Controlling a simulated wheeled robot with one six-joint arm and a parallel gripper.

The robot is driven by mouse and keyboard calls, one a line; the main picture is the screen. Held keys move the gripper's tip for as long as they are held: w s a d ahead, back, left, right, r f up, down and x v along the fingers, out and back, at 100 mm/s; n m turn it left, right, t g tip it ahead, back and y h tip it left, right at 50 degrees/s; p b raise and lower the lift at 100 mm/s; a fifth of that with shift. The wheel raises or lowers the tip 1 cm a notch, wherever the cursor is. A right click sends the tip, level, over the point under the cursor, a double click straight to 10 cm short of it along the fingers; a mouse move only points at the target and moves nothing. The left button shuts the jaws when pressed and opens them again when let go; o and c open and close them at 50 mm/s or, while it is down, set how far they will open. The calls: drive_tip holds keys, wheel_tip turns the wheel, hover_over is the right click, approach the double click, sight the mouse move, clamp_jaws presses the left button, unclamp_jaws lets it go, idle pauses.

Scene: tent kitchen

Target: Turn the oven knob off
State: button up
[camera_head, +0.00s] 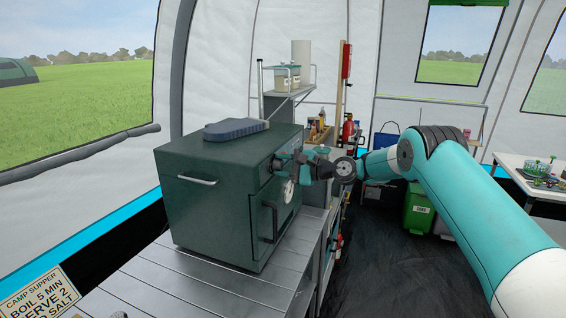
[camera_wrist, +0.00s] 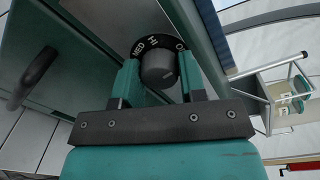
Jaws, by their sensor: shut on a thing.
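The oven (camera_head: 215,215) is a dark green box on a slatted metal table, with a door handle (camera_head: 269,222) and a round white gauge (camera_head: 288,191) on its front. The oven knob (camera_wrist: 159,68) is dark and round, on a black dial marked MED, HI and the start of another label at the right. My gripper (camera_wrist: 158,80) is shut on the knob, one finger on each side. The knob's pointer cannot be made out clearly.
A blue-grey folded item (camera_head: 236,129) lies on top of the oven. A metal shelf (camera_head: 290,92) with containers stands behind it. A green bin (camera_head: 418,210) and a white table (camera_head: 540,178) are at the right. The dark floor (camera_head: 385,270) in the middle is clear.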

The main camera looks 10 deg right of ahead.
drive_tip(key=shift+f+m, duration=0.1)
drive_tip(key=shift+m, duration=0.7)
drive_tip(key=o, duration=0.9)
